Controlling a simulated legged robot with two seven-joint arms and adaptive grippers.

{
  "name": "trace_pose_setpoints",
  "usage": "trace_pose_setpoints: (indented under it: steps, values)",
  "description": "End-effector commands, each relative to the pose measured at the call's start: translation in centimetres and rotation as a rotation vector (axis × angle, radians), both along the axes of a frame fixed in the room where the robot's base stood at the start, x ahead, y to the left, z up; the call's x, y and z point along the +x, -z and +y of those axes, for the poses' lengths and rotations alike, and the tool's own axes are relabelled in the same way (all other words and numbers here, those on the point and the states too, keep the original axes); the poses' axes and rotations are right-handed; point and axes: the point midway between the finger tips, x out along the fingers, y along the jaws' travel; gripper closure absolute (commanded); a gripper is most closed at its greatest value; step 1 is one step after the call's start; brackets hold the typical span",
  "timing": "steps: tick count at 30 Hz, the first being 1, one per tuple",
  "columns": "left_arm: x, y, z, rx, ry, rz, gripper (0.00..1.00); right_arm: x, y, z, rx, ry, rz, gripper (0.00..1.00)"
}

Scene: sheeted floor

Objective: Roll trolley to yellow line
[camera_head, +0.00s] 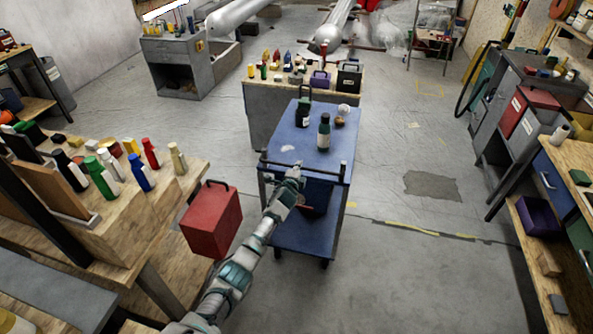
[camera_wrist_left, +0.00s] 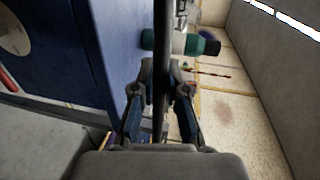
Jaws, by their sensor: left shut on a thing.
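The blue trolley (camera_head: 275,228) stands on the floor in the middle of the head view, with bottles and small items on its top. My left gripper (camera_head: 297,174) is shut on the dark handle bar (camera_head: 325,180) at the trolley's near end. In the left wrist view the bar (camera_wrist_left: 161,60) runs between the fingers of my left gripper (camera_wrist_left: 161,92). A worn yellow line (camera_head: 412,229) lies on the floor right of the trolley; part of it may be hidden behind the trolley. My right gripper is not in view.
A red box (camera_head: 211,220) hangs or stands close left of my arm, beside the wooden bench (camera_head: 130,225). A loaded table (camera_head: 262,112) stands just beyond the trolley. Open floor (camera_head: 395,285) lies to the right, up to the workbench (camera_head: 560,185). A dark patch (camera_head: 432,186) marks the floor.

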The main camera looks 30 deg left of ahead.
Motion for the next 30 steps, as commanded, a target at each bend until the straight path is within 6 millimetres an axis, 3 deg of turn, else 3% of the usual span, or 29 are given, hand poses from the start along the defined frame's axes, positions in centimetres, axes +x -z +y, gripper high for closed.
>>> trace_pose_setpoints:
  steps: [1,17,18,21,30]
  values:
    - [0.08,0.76,-0.92,-0.005,0.012,0.008,1.00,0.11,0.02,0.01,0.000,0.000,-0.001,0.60]
    - [0.24,0.74,-0.86,-0.006,0.013,0.008,1.00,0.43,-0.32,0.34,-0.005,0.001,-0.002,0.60]
    - [0.24,0.74,-0.86,-0.005,0.013,0.008,0.80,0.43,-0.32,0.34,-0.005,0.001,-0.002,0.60]
    - [0.24,0.67,-0.77,-0.004,0.012,0.007,0.61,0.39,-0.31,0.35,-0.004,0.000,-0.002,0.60]
    - [0.02,0.42,0.03,-0.007,0.006,0.002,0.61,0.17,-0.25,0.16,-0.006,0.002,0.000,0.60]
